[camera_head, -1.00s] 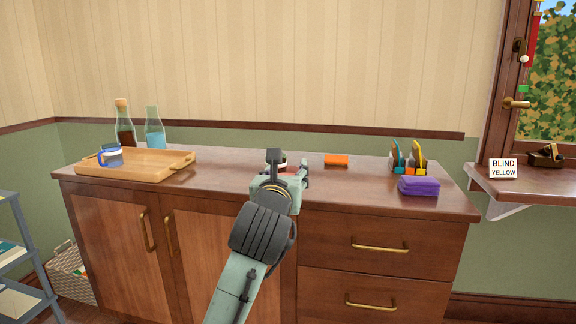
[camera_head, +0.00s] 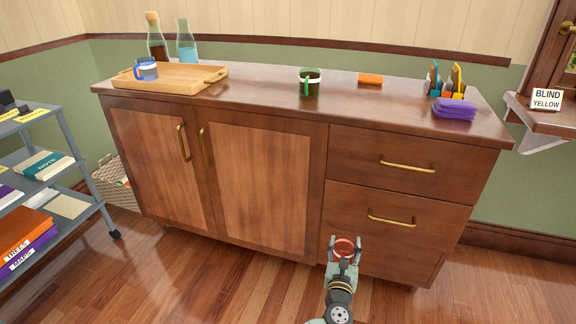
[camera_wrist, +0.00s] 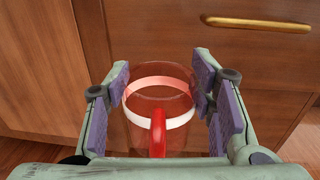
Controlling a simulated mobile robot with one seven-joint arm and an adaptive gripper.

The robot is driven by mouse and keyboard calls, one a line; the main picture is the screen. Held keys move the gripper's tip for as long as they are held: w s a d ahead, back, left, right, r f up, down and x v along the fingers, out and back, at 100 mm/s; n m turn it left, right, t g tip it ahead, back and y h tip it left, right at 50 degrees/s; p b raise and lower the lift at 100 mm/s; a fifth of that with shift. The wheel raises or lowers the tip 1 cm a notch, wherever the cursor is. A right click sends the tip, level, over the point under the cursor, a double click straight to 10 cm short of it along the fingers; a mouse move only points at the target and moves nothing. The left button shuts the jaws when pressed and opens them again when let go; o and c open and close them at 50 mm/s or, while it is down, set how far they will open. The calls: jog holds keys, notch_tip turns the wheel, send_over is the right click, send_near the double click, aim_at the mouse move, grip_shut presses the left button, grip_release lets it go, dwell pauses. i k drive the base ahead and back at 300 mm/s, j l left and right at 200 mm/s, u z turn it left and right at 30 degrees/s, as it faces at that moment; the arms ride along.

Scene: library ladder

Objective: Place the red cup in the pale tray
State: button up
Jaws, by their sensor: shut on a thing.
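My gripper (camera_head: 343,249) is shut on the red cup (camera_head: 345,243), in front of the lower drawer and below the counter top. In the wrist view the see-through red cup (camera_wrist: 160,98) stands between the purple finger pads, with a white band and a red handle facing the camera. My gripper also shows there (camera_wrist: 160,98). The pale tray (camera_head: 195,80), light wood with handles, lies on the counter at the far left, well away from my gripper. A blue-handled cup (camera_head: 146,71) stands in its left part; its right part is bare.
A dark cup with a green handle (camera_head: 310,83) stands mid-counter. Two bottles (camera_head: 187,42) stand behind the tray. An orange block (camera_head: 370,79), a purple stack (camera_head: 454,108) and a rack (camera_head: 449,82) are at right. A grey shelf cart (camera_head: 75,185) stands at left.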

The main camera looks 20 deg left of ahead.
aim_at(192, 81)
jog(key=j+z, duration=0.2)
jog(key=j, duration=0.65)
jog(key=k+j+z, duration=0.15)
jog(key=j, duration=0.75)
jog(key=i, duration=0.05)
